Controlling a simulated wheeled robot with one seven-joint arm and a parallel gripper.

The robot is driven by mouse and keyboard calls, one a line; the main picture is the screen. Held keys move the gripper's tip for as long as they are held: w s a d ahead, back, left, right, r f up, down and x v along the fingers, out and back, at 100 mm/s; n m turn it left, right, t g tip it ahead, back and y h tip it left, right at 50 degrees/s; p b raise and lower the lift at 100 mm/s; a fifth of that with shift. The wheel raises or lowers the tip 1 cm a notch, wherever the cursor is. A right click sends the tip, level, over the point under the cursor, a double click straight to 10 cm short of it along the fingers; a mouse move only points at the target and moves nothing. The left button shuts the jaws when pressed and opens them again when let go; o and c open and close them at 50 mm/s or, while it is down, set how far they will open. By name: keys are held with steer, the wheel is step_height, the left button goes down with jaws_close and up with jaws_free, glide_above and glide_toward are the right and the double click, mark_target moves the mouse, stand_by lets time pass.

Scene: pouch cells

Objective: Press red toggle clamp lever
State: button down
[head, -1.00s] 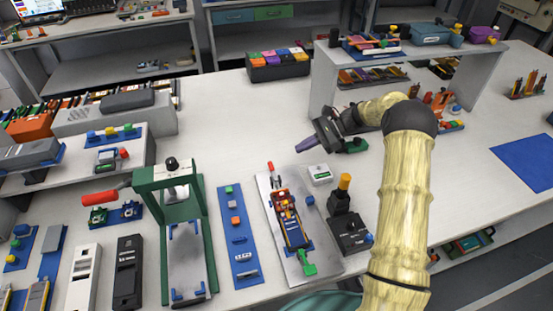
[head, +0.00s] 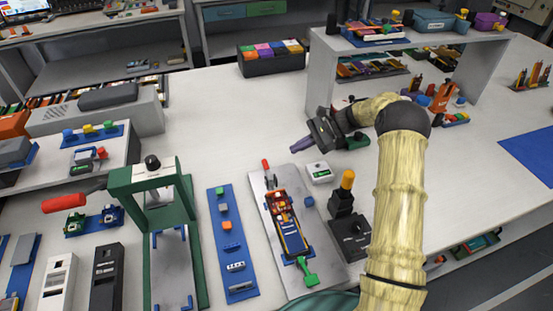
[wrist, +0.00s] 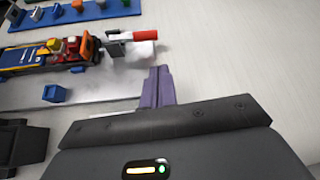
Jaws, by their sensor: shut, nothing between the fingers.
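The red toggle clamp lever (head: 265,164) stands at the far end of a grey plate (head: 262,212) on the bench. In the wrist view the red lever (wrist: 145,35) sticks out to the right from its grey clamp body, above my fingertips in the picture. My gripper (head: 294,149) is to the right of the lever in the head view and apart from it. Its purple fingers (wrist: 158,72) are together and empty. The fixture on the plate carries a blue, orange and yellow assembly (head: 285,220) with a green handle (head: 308,279) at its near end.
A white box with a green display (head: 320,172) stands right of the plate, below my gripper. A black device with an orange knob (head: 347,180) is farther right. A green press (head: 160,190) with a red handle stands left. The bench behind the lever is clear.

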mark_target(267, 169)
steer(key=x, duration=1)
steer(key=shift+p, duration=0.35)
